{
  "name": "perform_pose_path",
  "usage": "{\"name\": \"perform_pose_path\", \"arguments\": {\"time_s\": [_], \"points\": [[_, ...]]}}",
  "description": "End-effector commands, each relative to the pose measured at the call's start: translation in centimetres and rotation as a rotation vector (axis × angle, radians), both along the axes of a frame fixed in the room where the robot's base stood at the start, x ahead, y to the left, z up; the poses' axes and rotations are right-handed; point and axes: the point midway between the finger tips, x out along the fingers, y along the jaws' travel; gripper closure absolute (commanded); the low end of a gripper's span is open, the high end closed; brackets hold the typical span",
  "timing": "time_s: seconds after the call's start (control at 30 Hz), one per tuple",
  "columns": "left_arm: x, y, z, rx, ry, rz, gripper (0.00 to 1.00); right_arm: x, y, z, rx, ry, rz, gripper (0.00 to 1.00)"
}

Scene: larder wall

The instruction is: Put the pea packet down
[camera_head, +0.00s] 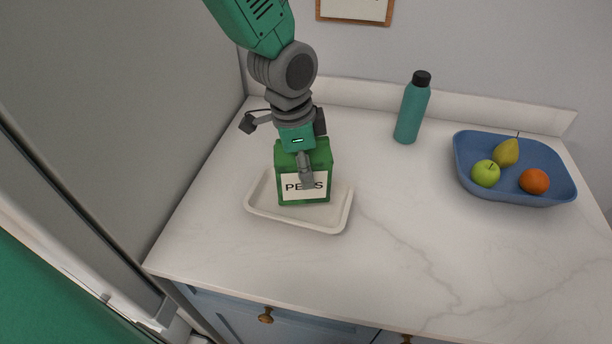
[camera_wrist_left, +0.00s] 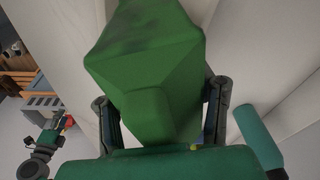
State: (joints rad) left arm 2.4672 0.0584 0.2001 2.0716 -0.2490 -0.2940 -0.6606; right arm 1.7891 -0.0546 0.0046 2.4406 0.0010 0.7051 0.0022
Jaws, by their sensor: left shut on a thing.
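The green pea packet (camera_head: 318,160), with a white label reading PEAS, is upright at the white tray (camera_head: 340,214) on the marble worktop. Its lower edge shows inside the tray's rim; I cannot tell whether it touches the tray floor. My left gripper (camera_head: 306,170) comes down from above and is shut on the packet, with one finger across the label. In the left wrist view the packet (camera_wrist_left: 150,75) fills the middle, between the two fingers (camera_wrist_left: 162,118).
A teal bottle (camera_head: 411,110) with a black cap stands at the back of the worktop. A blue bowl (camera_head: 467,171) at the right holds a pear (camera_head: 506,152), a green apple (camera_head: 485,174) and an orange (camera_head: 534,182). The worktop (camera_head: 400,250) between tray and bowl is clear.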

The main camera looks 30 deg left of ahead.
Motion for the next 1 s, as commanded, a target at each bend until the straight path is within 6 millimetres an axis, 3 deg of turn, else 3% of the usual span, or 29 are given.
{"name": "perform_pose_path", "arguments": {"time_s": [0.2, 0.43, 0.47, 0.5, 0.83, 1.0], "points": [[-0.1, 0.2, -2.9, -0.001, 0.002, 0.0, 0.99, 0.0, 0.0, 0.0, 0.0, 0.0, 0.0, 0.6], [0.0, 0.1, -3.1, -0.001, -0.001, 0.0, 0.99, 0.0, 0.0, 0.0, 0.0, 0.0, 0.0, 0.6], [-0.1, 0.1, -3.1, -0.001, 0.001, 0.001, 0.39, 0.0, 0.0, 0.0, 0.0, 0.0, 0.0, 0.6], [-0.1, 0.1, -3.1, 0.0, 0.001, 0.001, 0.28, 0.0, 0.0, 0.0, 0.0, 0.0, 0.0, 0.6], [-0.1, 0.1, -3.0, -0.001, 0.001, 0.001, 0.28, 0.0, 0.0, 0.0, 0.0, 0.0, 0.0, 0.6], [-0.2, 0.3, -1.1, -0.001, -0.002, 0.001, 0.28, 0.0, 0.0, 0.1, 0.0, 0.0, 0.0, 0.6]]}}
